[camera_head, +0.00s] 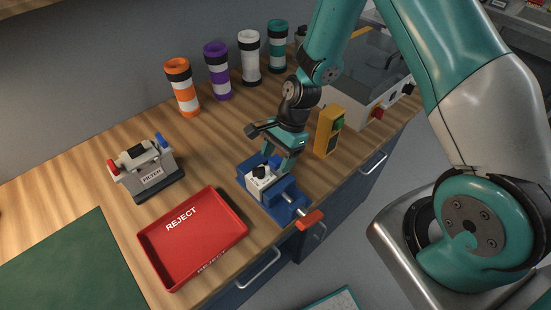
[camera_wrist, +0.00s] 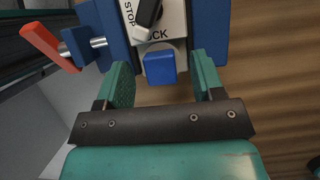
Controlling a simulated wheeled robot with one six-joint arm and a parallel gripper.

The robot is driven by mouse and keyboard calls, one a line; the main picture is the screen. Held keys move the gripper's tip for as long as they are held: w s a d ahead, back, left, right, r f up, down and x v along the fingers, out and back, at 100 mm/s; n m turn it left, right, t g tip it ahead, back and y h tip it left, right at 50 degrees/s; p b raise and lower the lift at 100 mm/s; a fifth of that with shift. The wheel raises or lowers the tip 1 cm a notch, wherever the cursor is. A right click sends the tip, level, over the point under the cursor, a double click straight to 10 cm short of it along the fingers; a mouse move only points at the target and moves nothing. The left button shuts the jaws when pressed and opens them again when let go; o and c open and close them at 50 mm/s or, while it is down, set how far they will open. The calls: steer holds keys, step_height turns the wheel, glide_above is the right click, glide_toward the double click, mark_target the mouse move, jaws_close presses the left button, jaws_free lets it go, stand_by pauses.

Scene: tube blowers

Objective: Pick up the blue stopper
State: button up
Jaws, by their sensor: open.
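In the wrist view, a small blue block-like piece (camera_wrist: 160,67), which looks like a blue stopper, sits at the near end of a white valve block (camera_wrist: 172,22) with a black knob. My gripper (camera_wrist: 162,74) is open, with one finger on each side of the blue piece and a gap to both. In the head view, my gripper (camera_head: 284,163) is at the blue vise (camera_head: 285,205) that holds the valve block; the fingers hide part of it. Another blue piece (camera_head: 161,140) is on the right end of the grey FILTER box (camera_head: 147,170), with a red piece at its left end.
A red REJECT tray (camera_head: 150,250) lies left of the vise. A yellow box with a green button (camera_head: 329,130) stands right of my gripper. Several banded tubes, one orange (camera_head: 181,88), line the back. A clear-lidded machine (camera_head: 360,75) stands at the back right.

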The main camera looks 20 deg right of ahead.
steer(key=shift+f, duration=0.2)
steer(key=c, duration=1.1)
steer(key=shift+r, duration=0.1)
